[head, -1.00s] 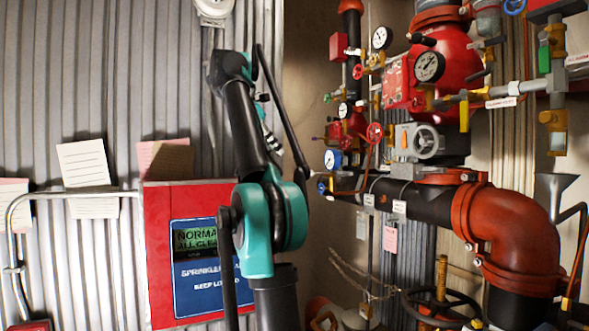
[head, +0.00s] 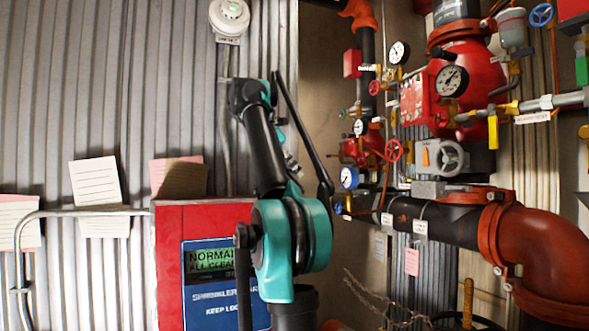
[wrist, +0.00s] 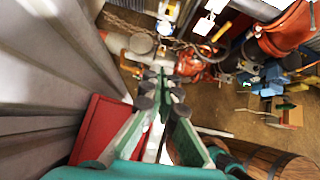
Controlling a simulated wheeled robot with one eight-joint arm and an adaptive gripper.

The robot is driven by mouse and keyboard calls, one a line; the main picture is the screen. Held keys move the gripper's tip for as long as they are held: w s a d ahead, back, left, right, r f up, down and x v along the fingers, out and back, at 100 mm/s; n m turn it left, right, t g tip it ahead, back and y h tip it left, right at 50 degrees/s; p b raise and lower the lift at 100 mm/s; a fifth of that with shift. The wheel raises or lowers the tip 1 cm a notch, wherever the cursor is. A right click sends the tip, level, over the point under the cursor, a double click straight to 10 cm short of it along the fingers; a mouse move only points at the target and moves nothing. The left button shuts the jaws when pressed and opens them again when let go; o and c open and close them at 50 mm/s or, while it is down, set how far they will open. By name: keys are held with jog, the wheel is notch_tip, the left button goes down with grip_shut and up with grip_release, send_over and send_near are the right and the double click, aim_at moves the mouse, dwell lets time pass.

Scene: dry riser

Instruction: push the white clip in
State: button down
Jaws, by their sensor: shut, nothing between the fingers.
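I cannot make out a white clip for certain in either view. In the wrist view my gripper (wrist: 160,90) is shut and empty, its green-and-grey fingers with dark round pads meeting near the middle. It points down past the red cabinet toward pipes and the brown floor, with nothing visibly touching the tips. In the head view my arm stands in front of the cabinet, and its end is mostly hidden behind the arm links.
A red cabinet (head: 210,215) with a blue sign (head: 210,295) stands at the corrugated wall. A white round device (head: 229,18) is above. Red valves, gauges and a thick black-and-orange pipe (head: 500,225) fill the right. A wooden barrel (wrist: 275,160) and blue items (wrist: 265,92) show below.

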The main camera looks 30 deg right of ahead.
aim_at(327, 190)
jog(key=d+f, duration=0.5)
jog(key=d, duration=0.3)
jog(key=shift+w+d, duration=0.25)
jog(key=shift+d, duration=0.1)
jog(key=shift+f, duration=0.1)
jog(key=d, duration=0.3)
jog(key=shift+s+d, duration=0.1)
